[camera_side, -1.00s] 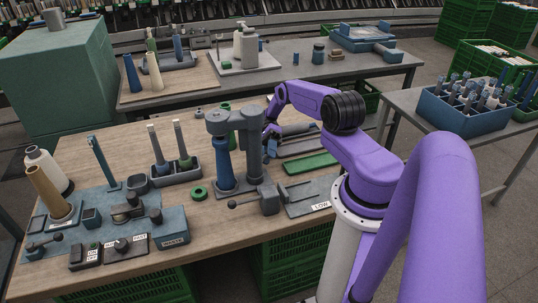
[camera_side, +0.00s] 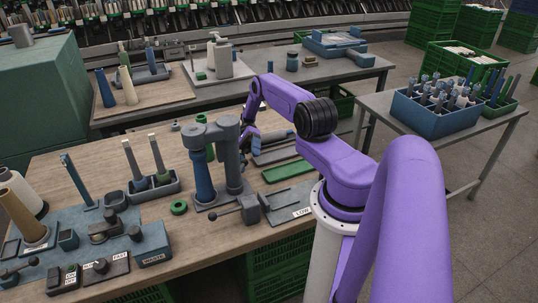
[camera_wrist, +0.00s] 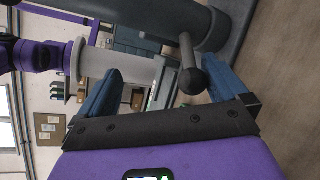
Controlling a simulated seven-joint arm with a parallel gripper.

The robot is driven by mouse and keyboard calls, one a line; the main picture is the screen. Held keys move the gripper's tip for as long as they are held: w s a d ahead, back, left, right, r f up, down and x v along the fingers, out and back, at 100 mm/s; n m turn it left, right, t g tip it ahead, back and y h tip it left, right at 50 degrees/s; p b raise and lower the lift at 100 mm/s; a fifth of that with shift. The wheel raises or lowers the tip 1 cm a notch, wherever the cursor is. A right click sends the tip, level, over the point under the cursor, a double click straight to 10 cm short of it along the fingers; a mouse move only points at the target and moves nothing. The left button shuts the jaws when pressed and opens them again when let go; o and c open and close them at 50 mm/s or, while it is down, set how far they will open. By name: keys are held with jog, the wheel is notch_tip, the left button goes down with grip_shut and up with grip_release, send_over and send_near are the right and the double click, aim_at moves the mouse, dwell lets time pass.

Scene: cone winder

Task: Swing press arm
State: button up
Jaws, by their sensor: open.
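The press stands near the table's front middle. Its grey press arm (camera_side: 213,127) runs from the top of a grey post (camera_side: 232,160) to above a blue cone-shaped piece (camera_side: 203,178). My gripper (camera_side: 246,148) is just behind and right of the post, partly hidden by it. In the wrist view my gripper (camera_wrist: 160,70) is open, its two blue fingers spread apart. A dark ball knob (camera_wrist: 193,80) on a short rod lies between them, nearer the right finger. Whether either finger touches the knob cannot be told.
A lever (camera_side: 226,212) with a ball end sits at the press's front, beside the plate marked LOW (camera_side: 303,212). A green ring (camera_side: 179,207) and a rack with two spindles (camera_side: 155,187) stand left.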

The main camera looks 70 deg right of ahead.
jog(key=r, duration=0.1)
jog(key=s+a+r, duration=0.1)
jog(key=r, duration=0.1)
jog(key=shift+s+a+r, duration=0.25)
jog(key=shift+r, duration=0.15)
jog(key=s+r, duration=0.1)
jog(key=s+a+r, duration=0.1)
jog(key=shift+a+r, duration=0.2)
jog(key=shift+r, duration=0.2)
jog(key=s+a+r, duration=0.1)
jog(key=s, duration=0.1)
jog(key=s+a+r, duration=0.1)
jog(key=s, duration=0.1)
jog(key=s+a+r, duration=0.1)
jog(key=s+a, duration=0.1)
jog(key=shift+s, duration=0.15)
jog(key=c, duration=0.3)
jog(key=shift+s+a+r, duration=0.3)
jog(key=shift+s+a, duration=0.15)
jog(key=shift+s, duration=0.2)
jog(key=shift+c, duration=0.2)
jog(key=shift+d, duration=0.1)
